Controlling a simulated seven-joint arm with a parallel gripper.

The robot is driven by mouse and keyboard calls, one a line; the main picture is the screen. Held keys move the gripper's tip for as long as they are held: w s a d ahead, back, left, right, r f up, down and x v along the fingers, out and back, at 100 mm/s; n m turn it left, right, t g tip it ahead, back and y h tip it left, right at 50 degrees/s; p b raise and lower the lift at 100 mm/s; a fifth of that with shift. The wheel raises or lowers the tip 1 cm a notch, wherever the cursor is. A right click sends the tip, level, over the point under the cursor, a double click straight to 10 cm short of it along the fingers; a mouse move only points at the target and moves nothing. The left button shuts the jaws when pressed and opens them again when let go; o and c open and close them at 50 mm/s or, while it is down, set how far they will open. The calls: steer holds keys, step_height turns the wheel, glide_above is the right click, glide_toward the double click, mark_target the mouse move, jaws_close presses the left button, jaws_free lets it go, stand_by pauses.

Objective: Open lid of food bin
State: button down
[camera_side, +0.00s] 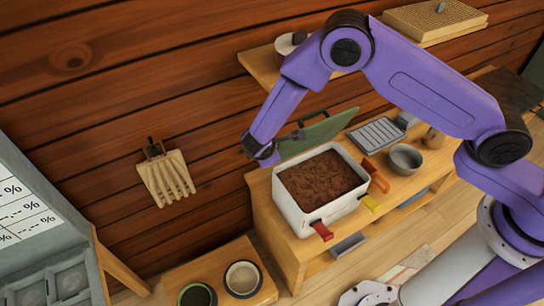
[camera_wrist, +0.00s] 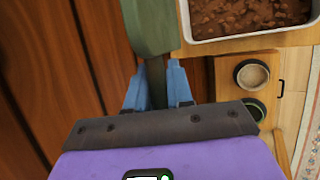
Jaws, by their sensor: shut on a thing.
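The food bin (camera_side: 338,210) is a white box filled with brown, crumbly material, standing on a wooden bench. Its rim also shows at the top right of the wrist view (camera_wrist: 250,33). The green lid (camera_side: 322,131) is raised and tilted up along the bin's far side, leaving the contents uncovered. In the wrist view the lid (camera_wrist: 150,25) comes in from the top. My gripper (camera_side: 265,154) is at the lid's left end. Its blue fingers (camera_wrist: 154,78) are shut on a narrow dark green part of the lid, likely its handle.
A wooden plank wall (camera_side: 120,80) is close behind the lid and gripper. A grey bowl (camera_side: 405,158) and a slotted grey tray (camera_side: 377,135) are right of the bin. Two round cups, one pale (camera_side: 243,279), one green-rimmed (camera_side: 197,295), sit on a lower surface.

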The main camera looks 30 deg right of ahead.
steer(key=shift+w+r, duration=0.2)
steer(key=shift+w, duration=0.9)
steer(key=shift+w+r, duration=0.15)
steer(key=shift+w, duration=0.9)
steer(key=c, duration=1.1)
jaws_free()
steer(key=v, duration=1.7)
steer(key=shift+a, duration=0.2)
steer(key=shift+r, duration=0.15)
